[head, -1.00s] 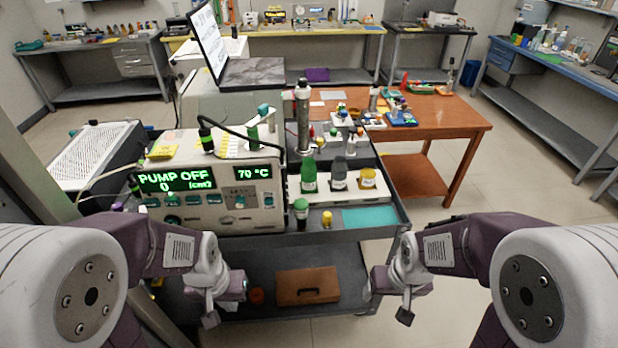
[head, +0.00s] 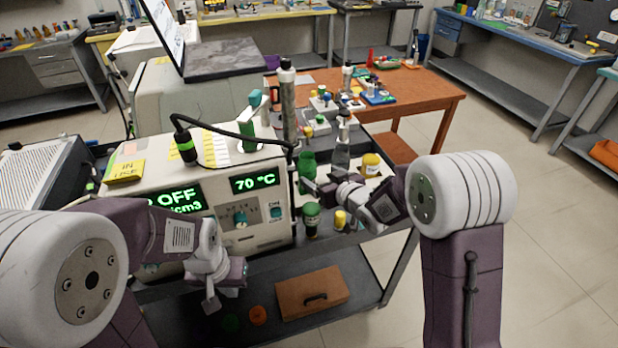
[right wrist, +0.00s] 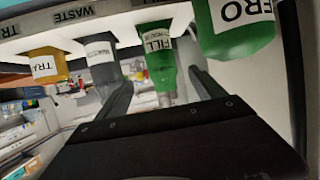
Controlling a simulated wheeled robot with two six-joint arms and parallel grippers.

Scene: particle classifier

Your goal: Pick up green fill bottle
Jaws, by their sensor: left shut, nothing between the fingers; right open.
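The green fill bottle (head: 307,163) stands in the rack on the cart, partly hidden by my right gripper in the head view. In the right wrist view the green bottle labelled FILL (right wrist: 160,52) shows between the two open fingers, with its narrow end towards them. My right gripper (head: 317,188) is open at the bottle; I cannot tell whether the fingers touch it. My left gripper (head: 212,298) is shut and empty, low in front of the pump machine, away from the bottles.
A green-capped bottle (head: 312,220) labelled ZERO (right wrist: 238,30) stands close in front. A grey waste bottle (head: 342,155) and a yellow bottle (head: 371,163) stand to the right. A small yellow-capped item (head: 340,219) is near my right gripper. The pump machine (head: 240,205) stands left.

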